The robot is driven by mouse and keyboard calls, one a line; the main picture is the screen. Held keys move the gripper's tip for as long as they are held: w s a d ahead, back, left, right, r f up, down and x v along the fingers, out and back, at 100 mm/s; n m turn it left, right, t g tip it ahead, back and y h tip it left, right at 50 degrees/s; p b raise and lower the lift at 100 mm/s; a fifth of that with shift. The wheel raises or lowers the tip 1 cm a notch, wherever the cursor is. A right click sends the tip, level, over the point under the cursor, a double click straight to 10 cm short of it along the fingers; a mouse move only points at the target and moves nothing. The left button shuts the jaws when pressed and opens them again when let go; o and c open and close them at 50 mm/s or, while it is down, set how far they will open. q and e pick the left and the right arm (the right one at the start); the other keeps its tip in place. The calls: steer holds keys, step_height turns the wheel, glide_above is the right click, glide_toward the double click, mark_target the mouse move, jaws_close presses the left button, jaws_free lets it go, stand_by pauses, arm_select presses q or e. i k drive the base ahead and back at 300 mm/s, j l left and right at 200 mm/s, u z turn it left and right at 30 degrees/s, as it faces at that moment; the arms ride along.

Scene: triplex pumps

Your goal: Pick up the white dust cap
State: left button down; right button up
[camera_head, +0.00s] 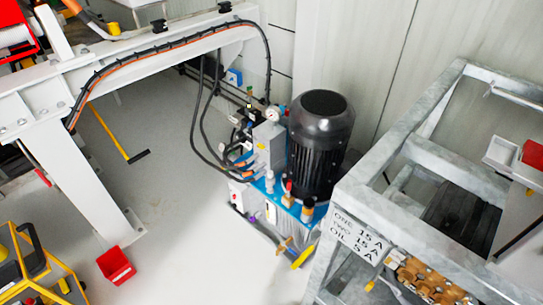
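I cannot make out the white dust cap for certain; several small pale fittings show on the pump unit (272,205), but they are too small to tell apart. The pump unit has a black motor (320,140), a blue top plate, a round gauge (272,113) and coloured valves and hoses. It stands on the floor against the wall, in the middle of the view. Neither of my grippers shows in the head view.
A white steel frame (84,180) with black and orange cables stands at the left. A grey metal frame (400,140) with a lettered sign (356,237) and brass fittings (430,282) fills the right. A red bin (116,266) sits on the floor, which is otherwise mostly clear.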

mark_target(270, 178)
steer(key=i+j+z, duration=0.1)
steer(key=i+j, duration=0.2)
steer(key=j, duration=0.15)
steer(key=i+j, duration=0.3)
steer(key=j, duration=0.15)
steer(key=z, duration=0.05)
